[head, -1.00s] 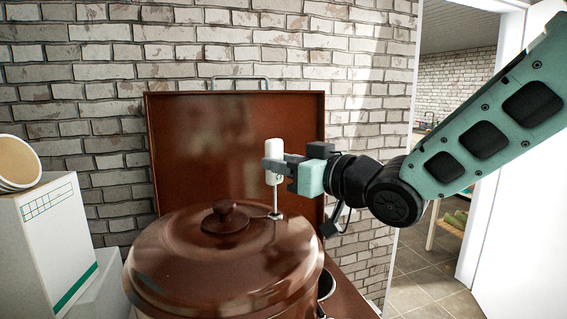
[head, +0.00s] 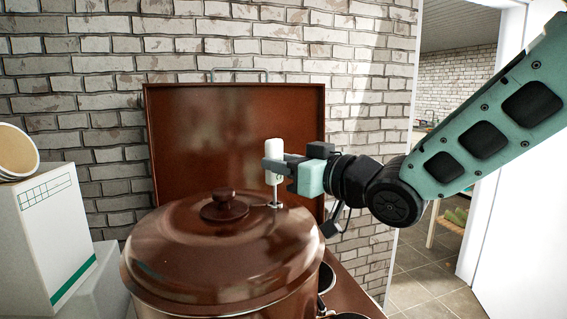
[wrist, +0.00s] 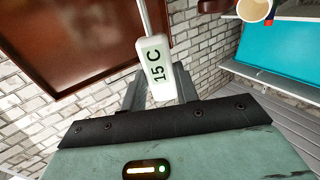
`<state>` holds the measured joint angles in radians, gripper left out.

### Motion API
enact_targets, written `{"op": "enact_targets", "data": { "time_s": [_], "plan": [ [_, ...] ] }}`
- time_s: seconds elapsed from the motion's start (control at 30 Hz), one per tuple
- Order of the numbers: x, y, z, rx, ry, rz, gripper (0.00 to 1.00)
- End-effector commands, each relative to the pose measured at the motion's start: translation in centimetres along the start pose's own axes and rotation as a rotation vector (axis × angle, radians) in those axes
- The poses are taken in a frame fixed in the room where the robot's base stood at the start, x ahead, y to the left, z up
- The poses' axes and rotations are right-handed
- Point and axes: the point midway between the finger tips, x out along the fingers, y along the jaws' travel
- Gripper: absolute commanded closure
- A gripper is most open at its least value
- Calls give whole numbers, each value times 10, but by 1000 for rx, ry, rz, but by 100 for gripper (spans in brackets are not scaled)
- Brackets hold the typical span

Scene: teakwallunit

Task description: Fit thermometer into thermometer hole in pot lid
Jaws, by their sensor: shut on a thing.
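The thermometer (head: 273,152) has a white handle and a thin metal probe and stands upright in the head view. My gripper (head: 276,168) is shut on its handle, above the right back part of the brown pot lid (head: 190,235). The probe's lower end meets the metal-rimmed thermometer hole (head: 276,205) in the lid. The tip does not show; it appears to be inside the hole. The probe runs out of the top of that view.
The lid knob (head: 223,206) stands left of the hole. A brown upright panel (head: 205,135) rises behind the pot, before a brick wall. A white box (head: 45,235) with a cup (head: 15,152) on it is at the left. Dark pans show at the pot's lower right.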

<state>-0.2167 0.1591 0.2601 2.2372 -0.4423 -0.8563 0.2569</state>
Motion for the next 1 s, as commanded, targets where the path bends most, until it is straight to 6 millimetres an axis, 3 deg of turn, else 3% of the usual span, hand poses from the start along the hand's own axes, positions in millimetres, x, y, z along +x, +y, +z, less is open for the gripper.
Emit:
{"op": "enact_targets", "data": {
  "time_s": [1.0],
  "plan": [
    [0, 0, 25, 0, 0, 0, 94]
  ]
}}
